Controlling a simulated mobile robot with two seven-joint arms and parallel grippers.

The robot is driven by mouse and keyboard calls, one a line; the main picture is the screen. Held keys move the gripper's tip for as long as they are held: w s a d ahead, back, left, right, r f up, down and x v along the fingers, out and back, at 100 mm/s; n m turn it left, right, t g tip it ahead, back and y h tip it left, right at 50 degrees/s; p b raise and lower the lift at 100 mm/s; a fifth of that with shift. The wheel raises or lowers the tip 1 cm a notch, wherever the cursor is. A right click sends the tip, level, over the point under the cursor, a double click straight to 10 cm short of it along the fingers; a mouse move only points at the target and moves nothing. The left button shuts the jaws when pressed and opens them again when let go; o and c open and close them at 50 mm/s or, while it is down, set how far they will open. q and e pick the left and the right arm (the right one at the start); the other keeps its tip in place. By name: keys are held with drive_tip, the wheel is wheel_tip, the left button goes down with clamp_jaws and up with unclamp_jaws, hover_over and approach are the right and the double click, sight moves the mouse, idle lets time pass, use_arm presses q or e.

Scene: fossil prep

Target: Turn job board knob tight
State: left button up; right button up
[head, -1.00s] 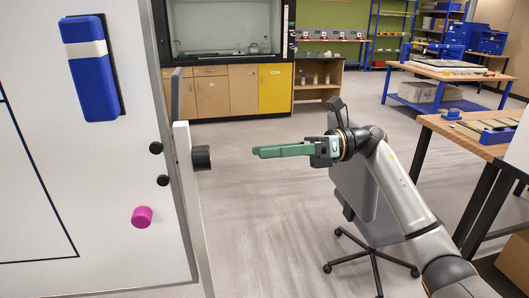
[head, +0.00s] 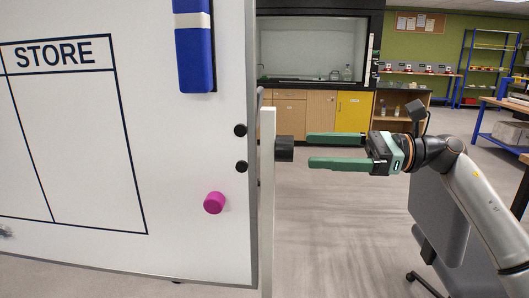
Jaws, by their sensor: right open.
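The job board (head: 130,170) is a white panel with a grey frame, filling the left of the head view. A black knob (head: 284,148) sticks out to the right from the white post at the board's right edge. My right gripper (head: 308,151) is open, its two green fingers pointing left at the knob. In the picture, the fingertips lie just right of the knob, one above and one below its level. Whether they touch it or reach around it, I cannot tell. My left gripper is out of view.
A blue and white eraser (head: 194,45), a magenta magnet (head: 214,202) and two black round magnets (head: 240,130) are on the board. A grey chair (head: 440,215) stands below my right arm. Open floor lies beyond the knob.

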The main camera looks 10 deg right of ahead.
sight(263, 147)
drive_tip(key=a, duration=0.3)
drive_tip(key=w+a+p, duration=0.1)
drive_tip(key=a, duration=0.5)
drive_tip(key=shift+w+a+r, duration=0.1)
drive_tip(key=shift+w+a, duration=0.05)
drive_tip(key=shift+w, duration=0.25)
drive_tip(key=shift+w+a, duration=0.1)
drive_tip(key=shift+a, duration=0.35)
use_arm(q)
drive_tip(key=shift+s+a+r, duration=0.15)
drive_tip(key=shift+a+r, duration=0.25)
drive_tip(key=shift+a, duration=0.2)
